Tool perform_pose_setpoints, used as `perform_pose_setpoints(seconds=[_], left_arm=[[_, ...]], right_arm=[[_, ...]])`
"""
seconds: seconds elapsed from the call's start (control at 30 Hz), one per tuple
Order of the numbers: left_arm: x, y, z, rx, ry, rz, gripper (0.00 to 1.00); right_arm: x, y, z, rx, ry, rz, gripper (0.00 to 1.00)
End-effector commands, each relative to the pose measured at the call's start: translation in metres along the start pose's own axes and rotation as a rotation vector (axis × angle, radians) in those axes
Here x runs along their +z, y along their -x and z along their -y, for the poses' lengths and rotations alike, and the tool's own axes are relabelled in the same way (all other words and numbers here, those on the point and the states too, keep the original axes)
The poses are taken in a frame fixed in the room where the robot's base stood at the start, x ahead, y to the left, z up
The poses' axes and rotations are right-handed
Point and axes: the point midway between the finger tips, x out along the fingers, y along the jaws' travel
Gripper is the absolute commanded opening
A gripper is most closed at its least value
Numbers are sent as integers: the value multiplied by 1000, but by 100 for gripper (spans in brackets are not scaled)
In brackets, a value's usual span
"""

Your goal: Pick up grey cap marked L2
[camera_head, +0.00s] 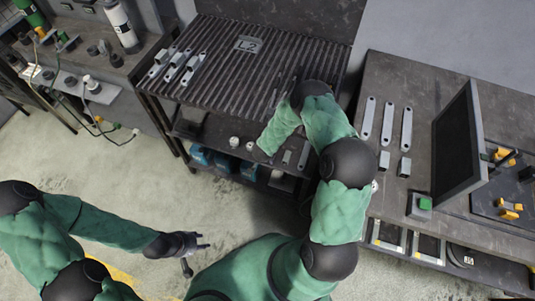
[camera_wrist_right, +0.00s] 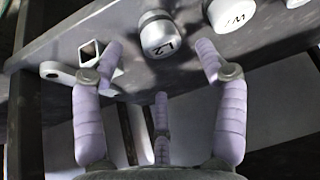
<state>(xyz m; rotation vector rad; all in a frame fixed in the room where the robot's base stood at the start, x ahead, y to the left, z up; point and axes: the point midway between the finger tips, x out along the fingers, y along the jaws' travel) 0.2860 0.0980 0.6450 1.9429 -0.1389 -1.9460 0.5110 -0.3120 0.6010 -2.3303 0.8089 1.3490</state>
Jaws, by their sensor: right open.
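The grey cap marked L2 (camera_wrist_right: 160,38) shows at the top middle of the right wrist view, its marked face toward me. My right gripper (camera_wrist_right: 160,62) is open, with its two side fingers spread to either side below the cap and a third finger at the bottom middle. Nothing is between the fingers, and no finger visibly touches the cap. In the head view my right forearm reaches down to the shelf under the ribbed table and its gripper is hidden. My left gripper (camera_head: 200,242) is low over the floor, empty, its fingers apart.
A cap marked W (camera_wrist_right: 232,14) sits right of the L2 cap, with another partly cut off beyond. A square tube (camera_wrist_right: 91,52) and a flat holed bracket (camera_wrist_right: 58,72) lie to the left. The ribbed table (camera_head: 225,85) is above the shelf. A monitor (camera_head: 458,142) stands at right.

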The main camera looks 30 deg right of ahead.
Motion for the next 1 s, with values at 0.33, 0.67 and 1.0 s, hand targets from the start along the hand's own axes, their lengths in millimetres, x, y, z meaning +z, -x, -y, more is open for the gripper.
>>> perform_pose_setpoints(seconds=[0.33,0.67,1.0], left_arm=[[-1,-23,8,0,0,-1,40],[-1,-24,9,0,0,-1,40],[-1,-24,9,0,0,-1,40]], right_arm=[[1,-43,2,1,0,1,73],[-2,-50,2,0,0,0,70],[-2,-50,2,0,0,0,11]])
